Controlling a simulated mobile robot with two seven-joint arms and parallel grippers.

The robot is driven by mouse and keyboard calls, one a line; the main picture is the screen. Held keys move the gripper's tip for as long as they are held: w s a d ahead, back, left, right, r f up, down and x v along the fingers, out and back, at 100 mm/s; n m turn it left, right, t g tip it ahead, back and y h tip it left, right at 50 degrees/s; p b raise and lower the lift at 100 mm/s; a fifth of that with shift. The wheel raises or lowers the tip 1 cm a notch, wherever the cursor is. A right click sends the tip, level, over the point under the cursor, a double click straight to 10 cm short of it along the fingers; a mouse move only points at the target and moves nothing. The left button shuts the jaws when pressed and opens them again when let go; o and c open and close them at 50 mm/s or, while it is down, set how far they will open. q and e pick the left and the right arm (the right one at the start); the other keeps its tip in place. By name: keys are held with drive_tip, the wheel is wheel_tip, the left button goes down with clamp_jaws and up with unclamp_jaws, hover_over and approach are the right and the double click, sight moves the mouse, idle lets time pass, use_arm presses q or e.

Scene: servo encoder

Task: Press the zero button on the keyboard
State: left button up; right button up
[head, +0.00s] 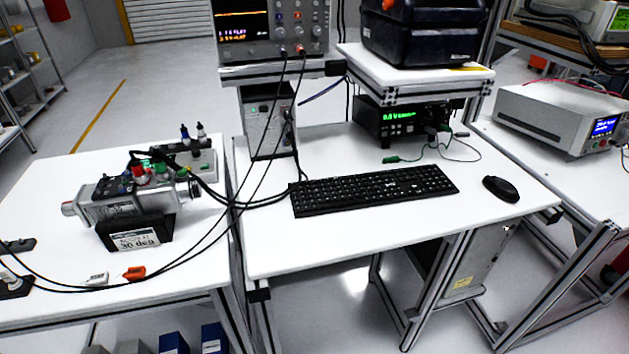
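A black keyboard (373,189) lies flat on the white desk, slightly tilted in the picture, with its right end farther back. Its single keys are too small to read, so I cannot make out the zero button. Nothing covers the keyboard. Neither of my grippers shows in the head view.
A black mouse (501,189) lies right of the keyboard on the white desk (330,240). Black cables (250,203) run past its left end. An oscilloscope (272,30) and a power supply (402,121) stand behind. A servo device (130,195) sits on the left table. The desk front is clear.

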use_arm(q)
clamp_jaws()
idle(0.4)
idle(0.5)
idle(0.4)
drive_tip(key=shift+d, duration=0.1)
